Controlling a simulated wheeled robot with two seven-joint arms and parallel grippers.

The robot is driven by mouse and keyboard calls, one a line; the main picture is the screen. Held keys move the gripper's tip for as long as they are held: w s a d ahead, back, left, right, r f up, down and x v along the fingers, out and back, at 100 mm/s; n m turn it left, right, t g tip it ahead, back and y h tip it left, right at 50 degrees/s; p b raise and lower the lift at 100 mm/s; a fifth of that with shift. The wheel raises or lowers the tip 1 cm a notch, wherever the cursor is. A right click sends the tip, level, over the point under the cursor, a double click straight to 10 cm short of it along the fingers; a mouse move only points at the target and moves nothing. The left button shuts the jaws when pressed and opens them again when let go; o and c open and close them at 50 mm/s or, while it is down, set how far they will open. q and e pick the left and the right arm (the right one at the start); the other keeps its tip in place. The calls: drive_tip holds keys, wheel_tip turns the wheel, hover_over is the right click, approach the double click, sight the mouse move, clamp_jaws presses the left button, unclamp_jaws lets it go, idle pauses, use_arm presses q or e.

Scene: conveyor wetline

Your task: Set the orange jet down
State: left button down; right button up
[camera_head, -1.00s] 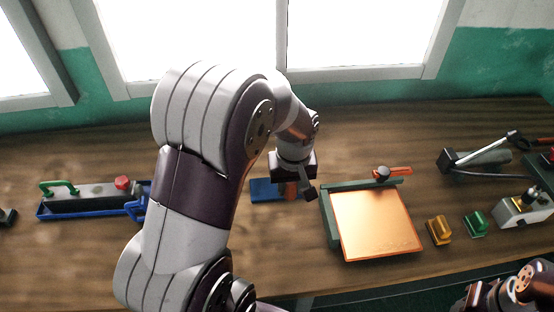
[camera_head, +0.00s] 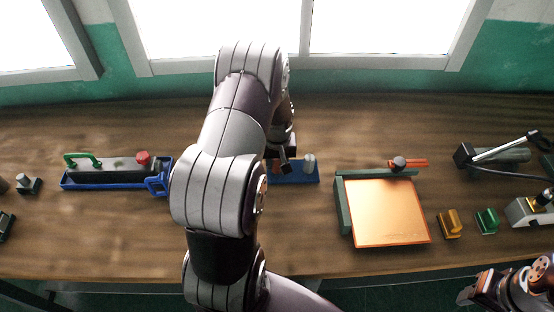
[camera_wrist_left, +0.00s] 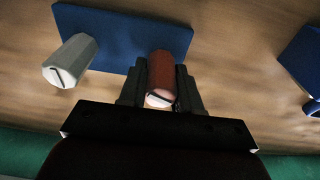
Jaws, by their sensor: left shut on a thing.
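The orange jet (camera_wrist_left: 162,72) is a short orange-red cylinder with a pale slotted end. My left gripper (camera_wrist_left: 162,92) is shut on its sides. In the head view this gripper (camera_head: 284,163) is at the left part of a blue plate (camera_head: 300,178), mostly behind my own arm. In the left wrist view the jet overlaps the blue plate (camera_wrist_left: 115,40); I cannot tell whether it touches it. A grey jet (camera_wrist_left: 72,58) stands on the same plate, and it also shows in the head view (camera_head: 309,162). My right gripper is not clearly visible at the lower right.
Right are an orange-topped screen frame (camera_head: 390,212), a yellow block (camera_head: 449,224), a green block (camera_head: 487,221) and a lamp-like tool (camera_head: 500,150). Bare wood lies in front.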

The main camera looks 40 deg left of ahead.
sight(277, 160)
use_arm(q)
drive_tip(key=shift+w+a+f, duration=0.1)
drive_tip(key=shift+w+f, duration=0.05)
drive_tip(key=shift+f, duration=0.3)
drive_tip(key=c, duration=0.8)
unclamp_jaws()
drive_tip(key=r, duration=0.7)
drive_tip(key=s+d+r, duration=0.1)
drive_tip(key=r, duration=0.3)
drive_tip(key=shift+s+r, duration=0.1)
drive_tip(key=shift+r, duration=0.15)
drive_tip(key=shift+d+r, duration=0.2)
drive_tip(key=shift+r, duration=0.15)
drive_tip(key=s+d+m, duration=0.2)
drive_tip(key=s+d, duration=0.1)
drive_tip(key=d, duration=0.2)
drive_tip(key=s+d+m, duration=0.3)
drive_tip(key=d, duration=0.3)
drive_tip(key=s+d+r+m+h, duration=0.1)
drive_tip(key=s+d+m, duration=0.2)
drive_tip(key=d, duration=0.2)
drive_tip(key=shift+s+d, duration=0.25)
drive_tip(key=shift+s, duration=0.15)
